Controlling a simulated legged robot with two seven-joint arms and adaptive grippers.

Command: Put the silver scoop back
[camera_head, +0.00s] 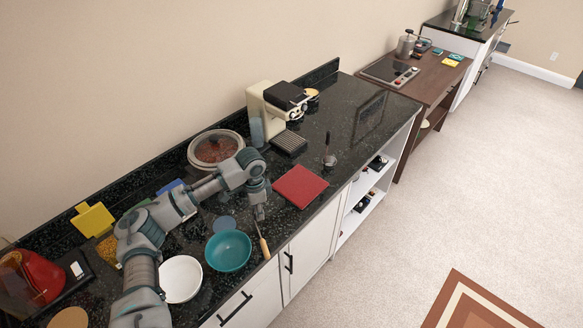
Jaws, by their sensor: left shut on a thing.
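My left gripper (259,214) reaches down over the dark counter, between the teal bowl and the red mat. It is shut on a slim thing with a light wooden handle (264,245), which slants down toward the counter's front edge. I take this for the silver scoop; its metal part is small and mostly hidden at the fingers. A round glass container of brown beans (214,150) stands at the wall behind my arm. My right gripper does not show.
A teal bowl (228,251) and a white bowl (182,279) stand left of the gripper. A red mat (300,186) lies to its right. A coffee machine (277,108) stands behind. A small dark-handled metal tool (329,155) is at the right. The counter (345,110) beyond is clear.

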